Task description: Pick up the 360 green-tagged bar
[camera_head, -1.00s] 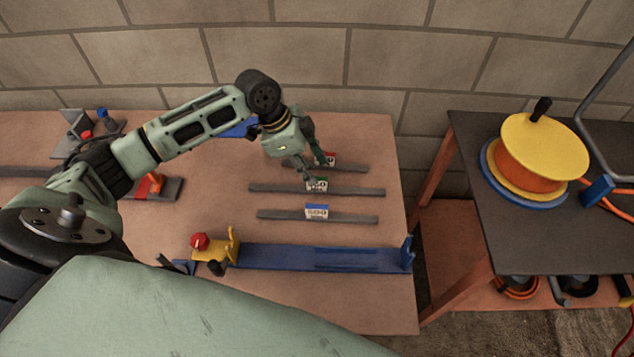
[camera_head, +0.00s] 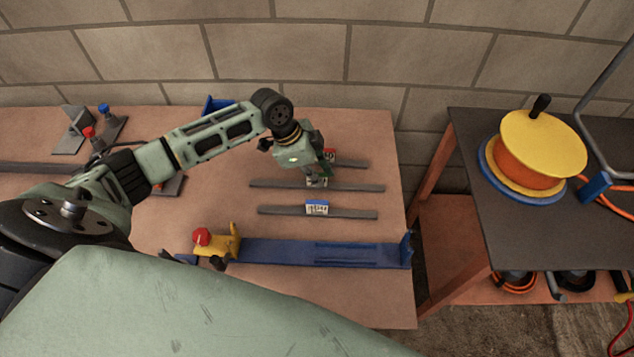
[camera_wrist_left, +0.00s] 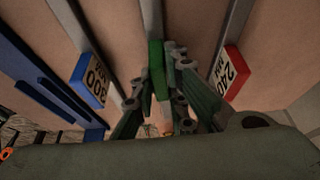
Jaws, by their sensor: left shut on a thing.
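The green-tagged bar (camera_head: 350,187) is the middle of three grey bars on the table in the head view. My left gripper (camera_head: 317,178) is over its middle and hides most of its tag. In the left wrist view, the left gripper (camera_wrist_left: 160,95) is shut on this bar, with the green tag (camera_wrist_left: 156,65) between its fingers. The tag's number cannot be read now. The bar appears to lie at table level. My right gripper is not in view.
A blue-tagged bar (camera_head: 350,214) lies nearer and a red-tagged bar (camera_head: 352,164) lies just behind. A long blue fixture (camera_head: 320,254) with a yellow clamp (camera_head: 226,243) is at the front. A side table (camera_head: 600,240) holds a yellow-orange spool (camera_head: 540,150).

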